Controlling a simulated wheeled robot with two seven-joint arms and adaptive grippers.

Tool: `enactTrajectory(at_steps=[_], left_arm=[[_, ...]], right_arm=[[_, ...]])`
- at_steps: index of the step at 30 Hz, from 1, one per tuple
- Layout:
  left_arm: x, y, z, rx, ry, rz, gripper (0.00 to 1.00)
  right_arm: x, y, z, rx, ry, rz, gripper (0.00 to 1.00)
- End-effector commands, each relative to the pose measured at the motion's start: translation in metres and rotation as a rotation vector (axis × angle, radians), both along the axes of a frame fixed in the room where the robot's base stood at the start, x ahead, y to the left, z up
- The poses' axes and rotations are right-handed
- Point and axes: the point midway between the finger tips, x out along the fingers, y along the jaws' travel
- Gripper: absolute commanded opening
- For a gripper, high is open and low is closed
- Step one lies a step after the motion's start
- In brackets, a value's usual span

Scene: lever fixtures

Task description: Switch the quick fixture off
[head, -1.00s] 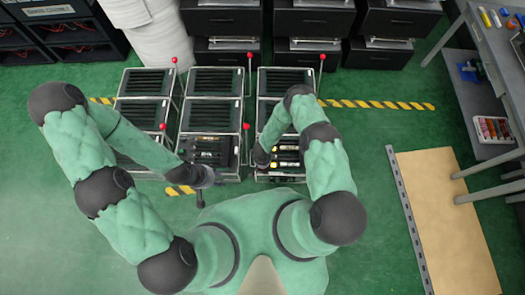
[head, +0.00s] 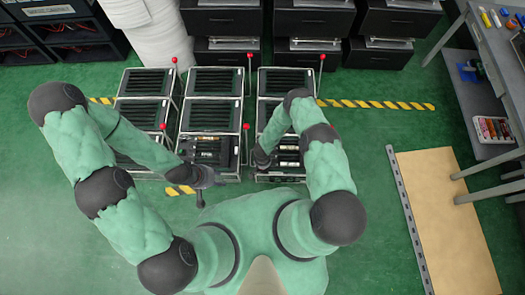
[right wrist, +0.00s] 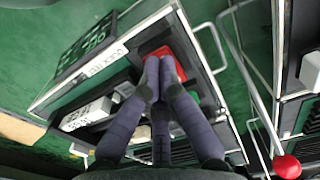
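The quick fixture, a silver-framed box with a black-and-white "QUICK TEST" label, fills the left and middle of the right wrist view (right wrist: 98,70). In the head view it appears to be the front box of the right column (head: 288,178). A red switch or button (right wrist: 172,62) sits on its face. My right gripper (right wrist: 152,70) has its fingers together, with the tips overlapping the red part; contact is hard to tell. It also shows in the head view (head: 260,158). My left gripper (head: 203,180) is by the middle column's front box, its fingers unclear.
Several similar boxes stand in three columns, with upright red-knobbed levers (head: 322,57) beside them. One red knob (right wrist: 287,167) is close to my right gripper. A grey table (head: 478,60) and a tan board (head: 445,220) are at right. Green floor is clear between.

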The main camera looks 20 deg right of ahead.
Motion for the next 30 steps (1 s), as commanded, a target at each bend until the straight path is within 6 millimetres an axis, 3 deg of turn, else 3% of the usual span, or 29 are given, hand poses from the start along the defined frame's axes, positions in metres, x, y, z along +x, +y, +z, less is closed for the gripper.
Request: enactTrajectory(at_steps=[30], left_arm=[[0.000,0.000,0.034,0.000,0.000,0.000,0.40]], right_arm=[[0.000,0.000,0.066,0.000,0.000,0.001,0.00]])
